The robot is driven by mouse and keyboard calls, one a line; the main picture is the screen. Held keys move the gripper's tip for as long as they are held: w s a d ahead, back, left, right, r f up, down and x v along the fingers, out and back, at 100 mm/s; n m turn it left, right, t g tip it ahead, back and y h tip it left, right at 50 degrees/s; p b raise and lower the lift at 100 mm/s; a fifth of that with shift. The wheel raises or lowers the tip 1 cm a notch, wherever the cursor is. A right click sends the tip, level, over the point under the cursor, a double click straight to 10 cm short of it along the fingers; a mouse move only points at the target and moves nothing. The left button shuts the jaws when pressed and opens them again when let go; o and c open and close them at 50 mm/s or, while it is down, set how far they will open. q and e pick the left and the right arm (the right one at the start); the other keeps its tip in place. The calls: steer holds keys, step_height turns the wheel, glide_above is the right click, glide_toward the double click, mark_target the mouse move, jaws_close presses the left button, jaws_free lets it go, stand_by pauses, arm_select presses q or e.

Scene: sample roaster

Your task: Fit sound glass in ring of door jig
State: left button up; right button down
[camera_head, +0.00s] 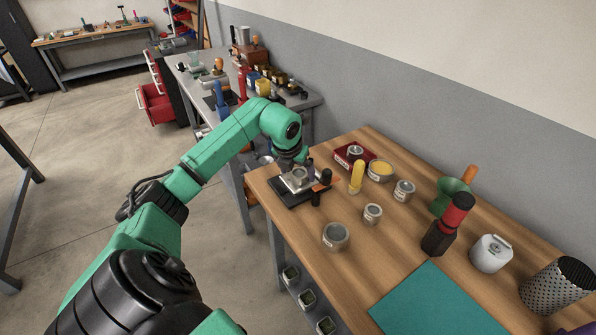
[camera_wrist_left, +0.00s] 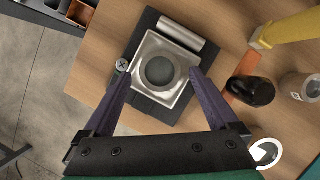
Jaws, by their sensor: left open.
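The door jig is a silver block with a round ring (camera_wrist_left: 137,70) on a black base plate (camera_head: 288,196), near the left end of the wooden table. A grey, glass-like disc (camera_wrist_left: 160,71) shows inside the ring; I cannot tell whether it is seated or sound. A silver cylinder (camera_wrist_left: 180,34) lies on the plate beside the block. My left gripper (camera_wrist_left: 160,75) is open above the jig, with one dark finger at each side of the block; contact is unclear. In the head view, my wrist partly hides the jig. My right gripper is not in view.
An orange piece (camera_wrist_left: 243,78) and a black knob (camera_wrist_left: 250,92) lie close right of the jig. The teal mat (camera_head: 433,303) is bare in view.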

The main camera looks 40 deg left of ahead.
arm_select(q)
steer(key=v, duration=1)
steer(key=shift+r+b, duration=0.35)
steer(key=shift+r, duration=0.05)
steer(key=shift+s+d, duration=0.1)
steer(key=shift+d, duration=0.05)
